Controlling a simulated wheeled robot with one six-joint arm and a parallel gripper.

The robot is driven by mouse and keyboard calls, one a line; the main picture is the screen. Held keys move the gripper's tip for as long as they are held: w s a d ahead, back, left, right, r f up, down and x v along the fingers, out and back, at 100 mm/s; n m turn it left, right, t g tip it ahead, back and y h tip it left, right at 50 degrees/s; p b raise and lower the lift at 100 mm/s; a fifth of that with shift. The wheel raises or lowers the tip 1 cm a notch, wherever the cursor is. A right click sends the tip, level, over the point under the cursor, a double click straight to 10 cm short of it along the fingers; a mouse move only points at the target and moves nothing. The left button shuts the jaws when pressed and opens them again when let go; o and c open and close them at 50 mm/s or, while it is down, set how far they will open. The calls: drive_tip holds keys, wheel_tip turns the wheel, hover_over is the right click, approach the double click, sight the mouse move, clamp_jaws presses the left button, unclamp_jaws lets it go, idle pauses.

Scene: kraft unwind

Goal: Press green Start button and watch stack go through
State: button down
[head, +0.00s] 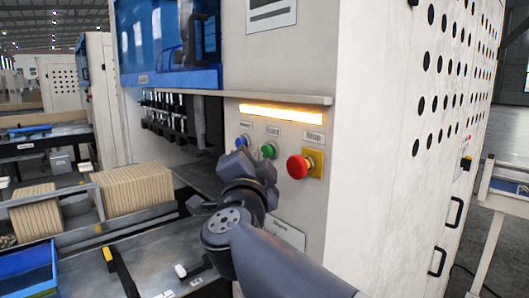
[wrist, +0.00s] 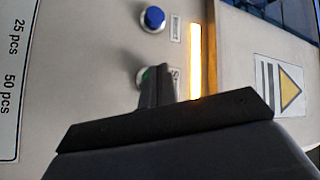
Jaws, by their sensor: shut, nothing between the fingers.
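The green Start button (head: 268,150) is on the machine's front panel, under the Start label (head: 273,131). In the wrist view only a sliver of the green button (wrist: 147,76) and part of its ring show beside and behind the fingertips. My gripper (wrist: 158,72) is shut and empty, its tips over or right at this button; I cannot tell whether they touch it. In the head view my gripper (head: 250,166) is just below the button. Brown stacks stand on the infeed at the left, one nearer the machine (head: 135,188) and one further left (head: 35,212).
A blue button (head: 243,140) is left of the green one. A red stop button (head: 298,167) on a yellow plate is close on its right. A lit yellow bar (head: 280,113) and a protruding ledge (head: 275,98) are above. A blue bin (head: 28,272) is lower left.

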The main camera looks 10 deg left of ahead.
drive_tip(key=shift+w+d, duration=0.4)
drive_tip(key=shift+w, duration=0.05)
idle(0.7)
idle(0.4)
drive_tip(key=shift+s+a+p, duration=0.35)
drive_tip(key=shift+s+a, duration=0.25)
drive_tip(key=shift+s, duration=0.15)
drive_tip(key=s+a+p, duration=0.1)
drive_tip(key=s+a, duration=0.2)
drive_tip(key=shift+s+a, duration=0.15)
drive_tip(key=shift+s, duration=0.25)
